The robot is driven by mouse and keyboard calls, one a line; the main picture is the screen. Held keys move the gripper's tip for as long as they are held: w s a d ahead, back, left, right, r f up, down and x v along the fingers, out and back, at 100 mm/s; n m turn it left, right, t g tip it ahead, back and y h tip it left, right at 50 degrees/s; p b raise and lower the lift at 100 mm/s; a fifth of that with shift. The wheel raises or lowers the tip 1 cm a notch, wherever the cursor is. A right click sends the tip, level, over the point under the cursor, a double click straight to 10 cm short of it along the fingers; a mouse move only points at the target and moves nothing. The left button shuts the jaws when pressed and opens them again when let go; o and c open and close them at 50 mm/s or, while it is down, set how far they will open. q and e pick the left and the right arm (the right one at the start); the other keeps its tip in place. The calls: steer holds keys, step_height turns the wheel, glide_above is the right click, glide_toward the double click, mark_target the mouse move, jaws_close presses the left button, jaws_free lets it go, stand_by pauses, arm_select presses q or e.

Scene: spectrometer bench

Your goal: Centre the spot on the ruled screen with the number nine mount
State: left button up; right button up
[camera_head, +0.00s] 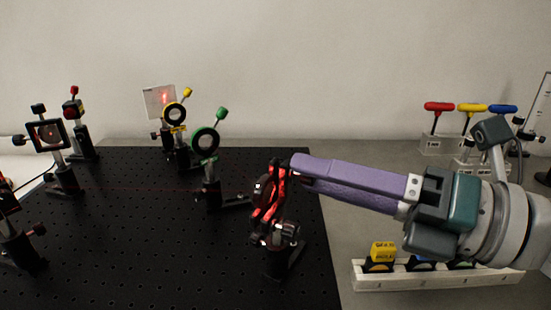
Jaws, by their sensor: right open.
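The pale screen (154,96) stands at the back of the black breadboard, partly hidden by a yellow-ringed mount. A red spot (165,98) shows on its right part. A dark mount (270,215) with red-lit edges stands near the board's right edge. I cannot read a number on any mount, so I cannot tell which is number nine. My right gripper (296,169) has long purple fingers and reaches in from the right. It is open, with its tips at the upper right of the red-lit mount; I cannot tell whether they touch. My left gripper is out of view.
On the black breadboard (130,240) stand a green-ringed mount (205,142), a yellow-ringed mount (175,113), a red-knobbed post (75,110) and a square-framed mount (47,134). Right of it are a white numbered rack (400,283) and coloured-handled drivers (439,107).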

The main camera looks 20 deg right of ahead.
steer(key=b+v, duration=0.2)
steer(key=v, duration=0.8)
